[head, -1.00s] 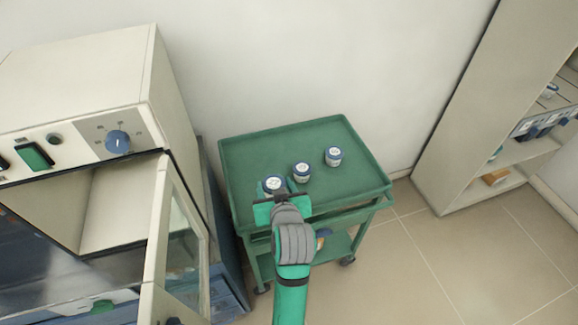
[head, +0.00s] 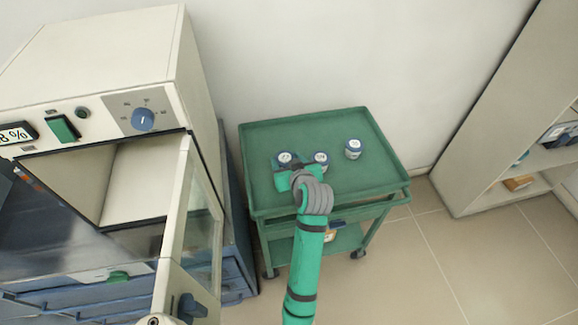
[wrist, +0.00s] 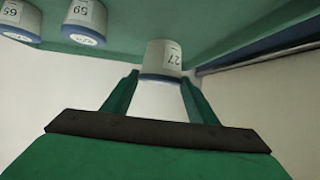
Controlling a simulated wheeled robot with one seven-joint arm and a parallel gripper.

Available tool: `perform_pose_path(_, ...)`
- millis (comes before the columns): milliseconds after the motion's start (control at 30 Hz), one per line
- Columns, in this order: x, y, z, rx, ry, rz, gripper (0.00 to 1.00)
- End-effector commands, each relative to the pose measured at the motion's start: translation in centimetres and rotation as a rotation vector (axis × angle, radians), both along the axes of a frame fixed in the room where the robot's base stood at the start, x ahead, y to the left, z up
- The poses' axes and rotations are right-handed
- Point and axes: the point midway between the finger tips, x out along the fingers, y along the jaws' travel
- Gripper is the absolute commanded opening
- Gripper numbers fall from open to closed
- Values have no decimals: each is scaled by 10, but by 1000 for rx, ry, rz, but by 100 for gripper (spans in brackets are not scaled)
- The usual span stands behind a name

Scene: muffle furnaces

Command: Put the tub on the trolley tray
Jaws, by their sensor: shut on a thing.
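My gripper (head: 283,172) is shut on a white tub with a blue band (head: 284,158). It is over the left part of the green trolley tray (head: 375,182). In the wrist view the held tub (wrist: 162,56), marked 27, sits between the two fingertips (wrist: 160,80). Whether its base touches the tray I cannot tell. Two similar tubs stand on the tray to the right of it: a near one (head: 321,160) and a farther one (head: 353,149). Both also show at the wrist view's upper left, marked 59 (wrist: 86,18) and 55 (wrist: 20,18).
A muffle furnace (head: 100,60) with its door (head: 195,215) open stands left of the trolley. A wall is behind the tray. Shelves (head: 485,120) stand at the right. The tray's right part is bare. A lower shelf (head: 340,242) holds a small item.

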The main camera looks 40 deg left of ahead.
Motion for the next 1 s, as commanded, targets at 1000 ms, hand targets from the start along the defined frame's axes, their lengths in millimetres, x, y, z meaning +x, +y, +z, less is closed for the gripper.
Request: perform_pose_path(1000,18,5,-55,0,0,0,65)
